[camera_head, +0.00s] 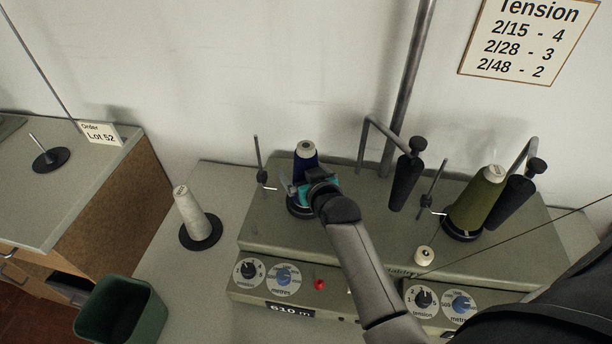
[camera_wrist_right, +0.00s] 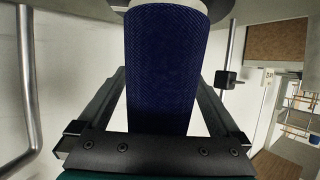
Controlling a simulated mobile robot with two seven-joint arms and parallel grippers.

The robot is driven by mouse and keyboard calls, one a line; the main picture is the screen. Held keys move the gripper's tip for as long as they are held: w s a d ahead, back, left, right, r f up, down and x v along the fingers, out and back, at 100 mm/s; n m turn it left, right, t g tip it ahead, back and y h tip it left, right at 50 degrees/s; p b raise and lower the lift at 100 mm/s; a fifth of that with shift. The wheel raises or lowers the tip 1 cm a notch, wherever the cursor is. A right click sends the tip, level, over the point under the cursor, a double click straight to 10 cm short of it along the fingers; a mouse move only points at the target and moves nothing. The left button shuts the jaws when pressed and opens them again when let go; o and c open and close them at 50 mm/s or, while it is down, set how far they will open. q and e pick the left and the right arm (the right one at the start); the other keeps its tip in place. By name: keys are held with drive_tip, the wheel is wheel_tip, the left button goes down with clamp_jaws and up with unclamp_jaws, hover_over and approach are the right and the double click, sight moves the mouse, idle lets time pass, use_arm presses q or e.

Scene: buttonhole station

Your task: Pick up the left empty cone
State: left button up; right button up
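A dark blue cone (camera_head: 306,155) with a pale top stands upright at the left position of the winding machine. Its textured blue surface (camera_wrist_right: 165,65) fills the middle of the right wrist view. The gripper hides the cone's lower part. My left gripper is not in view.
A pale grey cone (camera_head: 192,213) stands on a black disc at left. An olive cone (camera_head: 477,201) stands at the machine's right position. Thin rods and black tapered rollers (camera_head: 405,182) rise nearby. A green bin (camera_head: 121,312) is at lower left.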

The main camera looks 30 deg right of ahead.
drive_tip(key=c, duration=1.3)
drive_tip(key=shift+r, duration=0.1)
